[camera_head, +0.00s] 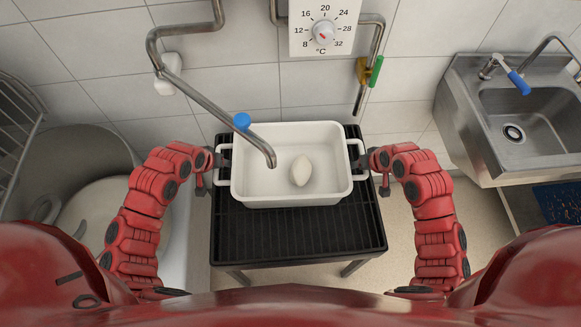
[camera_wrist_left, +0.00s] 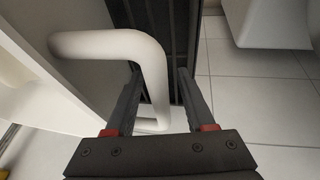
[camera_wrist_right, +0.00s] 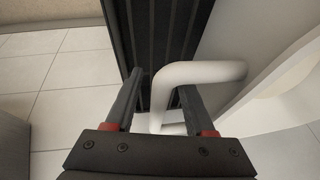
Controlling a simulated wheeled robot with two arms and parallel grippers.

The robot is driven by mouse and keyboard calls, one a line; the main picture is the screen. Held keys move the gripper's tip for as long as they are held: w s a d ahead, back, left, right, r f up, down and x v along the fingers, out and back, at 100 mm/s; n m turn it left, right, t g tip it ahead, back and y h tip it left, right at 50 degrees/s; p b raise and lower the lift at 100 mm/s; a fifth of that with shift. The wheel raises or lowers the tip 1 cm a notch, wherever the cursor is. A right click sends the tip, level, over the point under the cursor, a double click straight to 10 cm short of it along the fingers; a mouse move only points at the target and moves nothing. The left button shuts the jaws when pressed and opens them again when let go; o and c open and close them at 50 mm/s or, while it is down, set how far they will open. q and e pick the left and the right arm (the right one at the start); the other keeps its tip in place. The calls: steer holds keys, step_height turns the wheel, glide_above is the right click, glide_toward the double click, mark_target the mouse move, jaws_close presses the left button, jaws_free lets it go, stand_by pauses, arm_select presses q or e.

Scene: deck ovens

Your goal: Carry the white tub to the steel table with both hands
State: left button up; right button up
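The white tub (camera_head: 290,190) stands on a black slatted stand (camera_head: 300,235), with a pale rounded lump (camera_head: 301,171) inside. My left gripper (camera_head: 212,163) is at the tub's left handle (camera_head: 223,162). In the left wrist view, the handle (camera_wrist_left: 155,75) passes between the spread fingers (camera_wrist_left: 158,85), with a gap showing. My right gripper (camera_head: 374,162) is at the right handle (camera_head: 359,160). In the right wrist view, that handle (camera_wrist_right: 165,90) also lies between spread fingers (camera_wrist_right: 160,85). Both grippers look open. I cannot identify a separate steel table in view.
A bent metal spout (camera_head: 212,110) with a blue knob reaches over the tub's left part. A temperature dial (camera_head: 323,30) and pipes are on the tiled wall behind. A steel sink (camera_head: 535,115) stands at right, a large round bowl (camera_head: 90,165) at left.

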arm_select(q)
jaws_close()
arm_select(e)
jaws_close()
stand_by(0.9)
